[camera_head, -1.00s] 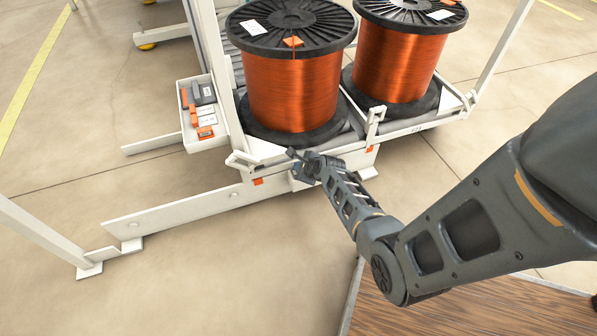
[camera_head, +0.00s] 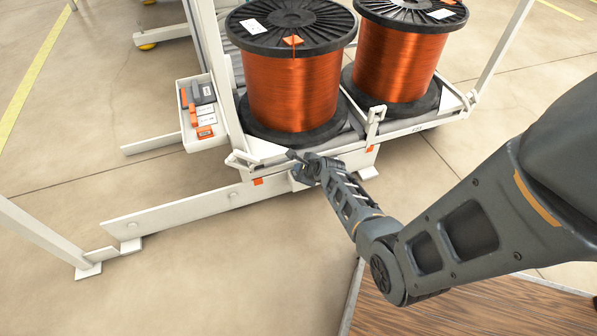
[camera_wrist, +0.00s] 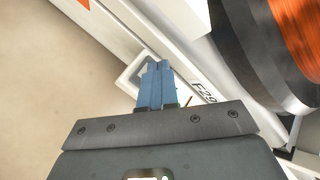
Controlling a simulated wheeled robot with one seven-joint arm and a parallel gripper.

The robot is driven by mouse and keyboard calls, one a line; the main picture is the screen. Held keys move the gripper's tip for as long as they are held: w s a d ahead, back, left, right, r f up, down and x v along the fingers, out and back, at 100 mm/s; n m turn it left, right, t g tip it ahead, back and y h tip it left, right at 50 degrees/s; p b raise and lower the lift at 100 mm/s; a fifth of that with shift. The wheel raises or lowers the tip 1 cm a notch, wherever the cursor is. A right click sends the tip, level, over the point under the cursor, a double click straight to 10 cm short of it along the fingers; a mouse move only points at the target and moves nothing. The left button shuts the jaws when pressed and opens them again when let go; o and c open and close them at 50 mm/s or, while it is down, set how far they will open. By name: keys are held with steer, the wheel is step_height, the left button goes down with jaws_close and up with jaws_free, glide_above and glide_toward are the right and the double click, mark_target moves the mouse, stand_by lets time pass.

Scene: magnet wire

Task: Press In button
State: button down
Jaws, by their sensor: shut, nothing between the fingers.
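My gripper (camera_head: 302,167) is at the front edge of the white frame below the left copper spool, by a small white box on the frame's front face. In the wrist view its blue fingers (camera_wrist: 155,85) are shut together and empty, with the tips over the white box (camera_wrist: 133,72). A bit of green (camera_wrist: 175,97) shows beside the fingers. The In button itself cannot be made out; the fingers cover part of the box. I cannot tell whether the tips touch it.
Two copper wire spools (camera_head: 291,85) (camera_head: 398,65) stand on the white frame (camera_head: 265,150). A white tray (camera_head: 186,132) with small items is at the left. A white rail (camera_head: 175,212) runs low to the left. An upright post (camera_head: 505,45) stands at the right.

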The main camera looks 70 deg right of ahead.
stand_by(0.4)
steer(key=shift+r+p, duration=0.9)
steer(key=shift+p, duration=0.2)
step_height(320, 180, up, 5)
steer(key=p, duration=0.5)
stand_by(0.6)
